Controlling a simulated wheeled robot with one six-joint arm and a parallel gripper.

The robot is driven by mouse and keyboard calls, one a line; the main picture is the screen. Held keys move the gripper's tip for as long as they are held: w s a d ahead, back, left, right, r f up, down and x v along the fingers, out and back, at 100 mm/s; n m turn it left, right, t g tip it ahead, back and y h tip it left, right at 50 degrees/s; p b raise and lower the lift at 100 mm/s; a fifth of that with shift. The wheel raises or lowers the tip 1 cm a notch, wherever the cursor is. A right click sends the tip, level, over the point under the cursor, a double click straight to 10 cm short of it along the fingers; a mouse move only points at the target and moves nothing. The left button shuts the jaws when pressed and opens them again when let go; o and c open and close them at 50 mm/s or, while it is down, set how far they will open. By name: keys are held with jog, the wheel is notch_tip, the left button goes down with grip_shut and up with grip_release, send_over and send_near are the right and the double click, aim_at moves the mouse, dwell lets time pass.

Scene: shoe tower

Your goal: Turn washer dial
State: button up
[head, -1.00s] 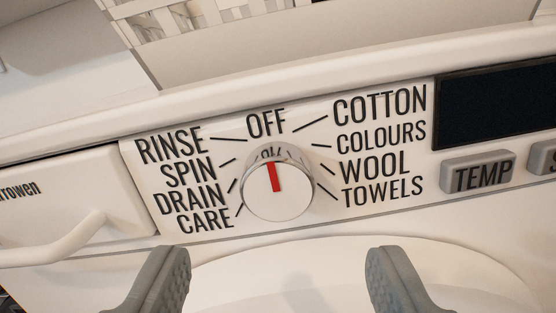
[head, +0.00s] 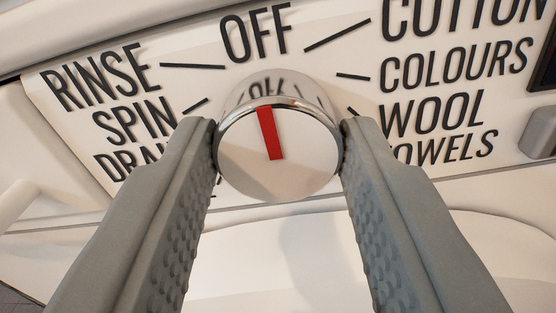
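The washer dial (head: 245,170) is a round chrome knob with a pale face and a red pointer mark (head: 269,134). The red mark points up toward the word OFF (head: 256,34). My gripper (head: 279,145) has one grey finger on each side of the dial, with the tips close against its left and right edges. I cannot tell whether the fingertips touch the dial or stand slightly apart from it. The fingers partly cover DRAIN and TOWELS; CARE is hidden.
The white washer panel (head: 330,75) surrounds the dial, with RINSE, SPIN, COTTON, COLOURS and WOOL readable. A grey button (head: 540,130) and part of a dark display (head: 545,70) are at the right. A white drawer handle (head: 18,200) is at the left edge.

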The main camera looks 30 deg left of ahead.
jog(key=shift+c, duration=0.6)
jog(key=shift+m, duration=2.9)
jog(key=o, duration=1)
jog(key=shift+s, duration=0.15)
